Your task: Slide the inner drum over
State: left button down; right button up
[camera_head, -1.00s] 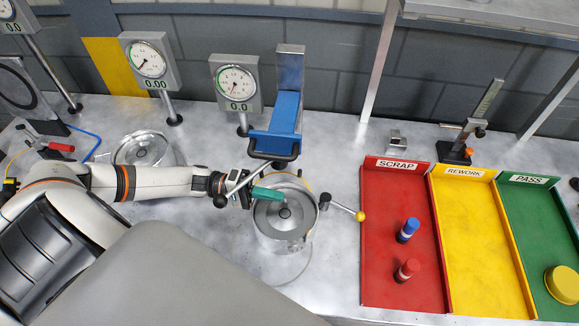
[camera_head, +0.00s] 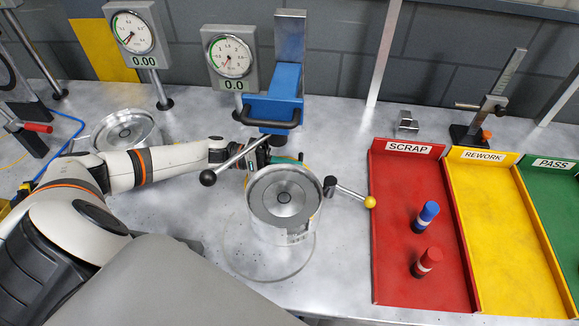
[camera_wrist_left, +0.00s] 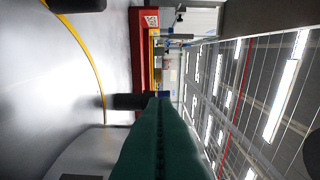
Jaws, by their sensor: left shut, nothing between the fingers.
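A silver round drum (camera_head: 300,218) with a grey inner ring and a central hub (camera_head: 284,196) sits upright on the bench, right of centre in the head view. My left gripper (camera_head: 288,159) has teal fingers, partly hidden behind the drum's far rim. They are shut and empty, close to the rim; I cannot tell whether they touch it. In the left wrist view the shut teal fingers (camera_wrist_left: 160,140) fill the lower middle, and a grey curved surface shows at lower left. My right gripper is not in view.
A blue press head (camera_head: 272,106) stands behind the drum, and a lever with a yellow ball (camera_head: 370,202) sticks out to its right. Red (camera_head: 376,270) and yellow trays are farther right. Another round metal part (camera_head: 125,130) is at left.

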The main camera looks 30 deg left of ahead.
aim_at(270, 184)
pick_arm(q)
jog(key=shift+s, duration=0.1)
jog(key=s+p, duration=0.2)
jog(key=s, duration=0.1)
jog(key=s+p, duration=0.3)
jog(key=shift+s+d+r, duration=0.15)
jog(key=shift+s, duration=0.45)
jog(key=shift+w, duration=0.1)
jog(key=shift+a+f+b, duration=0.25)
jog(key=shift+b, duration=0.05)
jog(key=b+v, duration=0.2)
jog(key=v, duration=0.4)
jog(key=shift+a, duration=0.1)
jog(key=shift+s+a+r, duration=0.1)
jog(key=shift+s+a, duration=0.2)
